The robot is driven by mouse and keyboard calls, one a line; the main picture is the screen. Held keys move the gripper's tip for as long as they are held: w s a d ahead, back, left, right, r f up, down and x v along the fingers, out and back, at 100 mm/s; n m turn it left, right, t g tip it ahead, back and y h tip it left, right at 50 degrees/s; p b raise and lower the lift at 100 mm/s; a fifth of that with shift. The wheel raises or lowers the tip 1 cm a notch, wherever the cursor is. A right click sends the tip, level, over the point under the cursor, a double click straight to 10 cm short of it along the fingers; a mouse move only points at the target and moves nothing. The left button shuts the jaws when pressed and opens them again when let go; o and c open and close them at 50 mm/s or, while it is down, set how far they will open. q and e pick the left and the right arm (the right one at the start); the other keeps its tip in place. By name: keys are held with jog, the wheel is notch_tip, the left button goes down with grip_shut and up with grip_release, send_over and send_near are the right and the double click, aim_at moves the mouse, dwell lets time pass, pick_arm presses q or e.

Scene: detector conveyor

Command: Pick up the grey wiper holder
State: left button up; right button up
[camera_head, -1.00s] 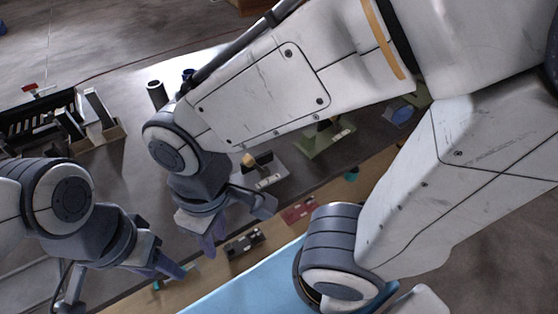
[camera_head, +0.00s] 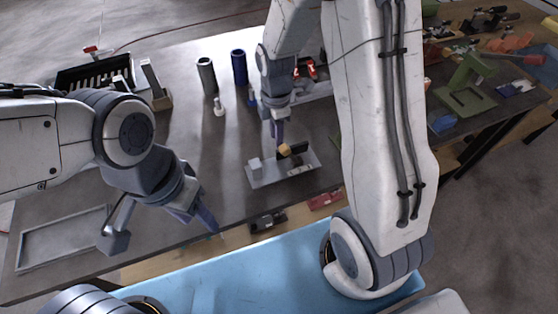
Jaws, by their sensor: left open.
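I cannot tell for certain which item is the wiper holder. An upright grey cylinder (camera_head: 207,77) stands on the dark table next to a blue cylinder (camera_head: 239,68), left of my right arm. A flat grey plate (camera_head: 268,179) with a small light block and an orange-and-black part lies nearer the front edge. My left gripper (camera_head: 160,226) is open and empty above the front left of the table. My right gripper (camera_head: 271,118) points down above the table, behind the grey plate and right of the two cylinders. Its finger gap is not clear.
A small white bottle-like piece (camera_head: 219,107) stands in front of the cylinders. A black rack (camera_head: 95,78) is at the back left. A grey frame (camera_head: 60,243) lies at the front left. Green fixtures (camera_head: 467,80) stand at the right. A blue surface (camera_head: 240,275) runs along the front.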

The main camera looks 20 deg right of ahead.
aim_at(277, 151)
notch_tip(277, 151, down, 3)
jog(key=shift+s+r, duration=0.15)
jog(key=shift+r, duration=0.05)
notch_tip(277, 151, down, 4)
jog(key=shift+d+r, duration=0.1)
jog(key=shift+f, duration=0.65)
jog(key=shift+r, duration=0.1)
grip_shut()
dwell(0.7)
